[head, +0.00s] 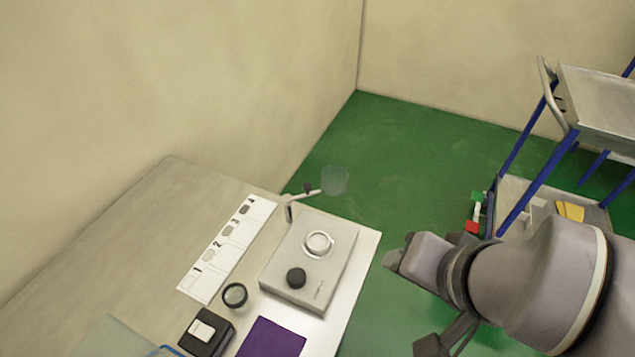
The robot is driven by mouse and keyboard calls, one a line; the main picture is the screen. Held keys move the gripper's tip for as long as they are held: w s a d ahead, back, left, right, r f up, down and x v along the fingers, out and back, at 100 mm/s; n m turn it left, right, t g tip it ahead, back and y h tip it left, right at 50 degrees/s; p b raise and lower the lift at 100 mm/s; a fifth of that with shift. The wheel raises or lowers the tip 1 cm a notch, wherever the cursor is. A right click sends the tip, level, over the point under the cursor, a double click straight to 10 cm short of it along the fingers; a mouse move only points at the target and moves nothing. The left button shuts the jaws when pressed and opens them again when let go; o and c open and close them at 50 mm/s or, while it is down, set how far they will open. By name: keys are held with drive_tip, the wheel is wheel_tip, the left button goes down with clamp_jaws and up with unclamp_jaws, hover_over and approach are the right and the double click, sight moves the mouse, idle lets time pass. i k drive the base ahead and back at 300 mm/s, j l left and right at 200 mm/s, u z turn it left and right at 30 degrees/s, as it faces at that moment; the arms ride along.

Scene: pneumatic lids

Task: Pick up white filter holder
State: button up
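A white ring-shaped piece (318,243) lies on top of a grey metal device (298,285) on the table. It may be the white filter holder, but its details are too small to be sure. A small white piece (202,333) also sits on a black box (190,345) at the table's front. My arm reaches in from the right, over the floor and apart from the table. Dark parts at its lower end (440,341), cut by the bottom edge, may be my gripper; its fingers do not show clearly. I see nothing held.
The device has a black knob (296,278); a thin arm with a translucent disc (334,180) stands behind it. A numbered white strip (210,279), a black ring (235,295) and a purple square (272,340) lie nearby. A blue-framed cart (545,160) stands right. The table's back left is clear.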

sight(319, 241)
drive_tip(key=u, duration=1.75)
drive_tip(key=k+z, duration=0.15)
drive_tip(key=z, duration=0.75)
drive_tip(key=i+l+z, duration=0.25)
drive_tip(key=i, duration=0.15)
